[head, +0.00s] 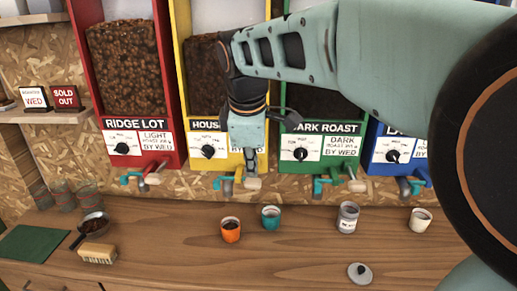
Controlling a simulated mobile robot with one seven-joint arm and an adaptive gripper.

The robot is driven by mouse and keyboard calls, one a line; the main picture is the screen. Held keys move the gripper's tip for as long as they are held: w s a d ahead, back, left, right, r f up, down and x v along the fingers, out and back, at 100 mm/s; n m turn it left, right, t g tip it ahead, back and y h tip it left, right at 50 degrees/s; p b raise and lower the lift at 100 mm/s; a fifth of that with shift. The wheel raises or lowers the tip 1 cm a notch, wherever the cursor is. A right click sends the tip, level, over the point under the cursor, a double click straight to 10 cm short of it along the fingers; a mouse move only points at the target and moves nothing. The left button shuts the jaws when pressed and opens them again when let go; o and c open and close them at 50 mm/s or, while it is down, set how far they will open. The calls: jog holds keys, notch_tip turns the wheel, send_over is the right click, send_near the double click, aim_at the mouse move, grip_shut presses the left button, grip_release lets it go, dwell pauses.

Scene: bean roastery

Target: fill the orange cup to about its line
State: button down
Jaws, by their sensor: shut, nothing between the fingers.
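The orange cup (231,232) stands upright on the wooden counter, roughly below the spout (227,187) of the yellow dispenser (184,60). Dark contents show inside the cup, but its fill line cannot be made out and the exact level is unclear. My gripper (251,174) points down in front of the yellow dispenser, shut and empty, at the pale lever handle (252,184) beside the spout. I cannot tell whether the fingertips touch the handle. My gripper and arm hide part of the yellow dispenser's label and window. No stream of beans shows under the spout.
Red (172,90), green (273,140) and blue (372,165) dispensers flank the yellow one. A teal cup (271,218) stands close right of the orange cup.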

jog(key=shift+s+r, duration=0.3)
jog(key=shift+r, duration=0.25)
dwell(0.4)
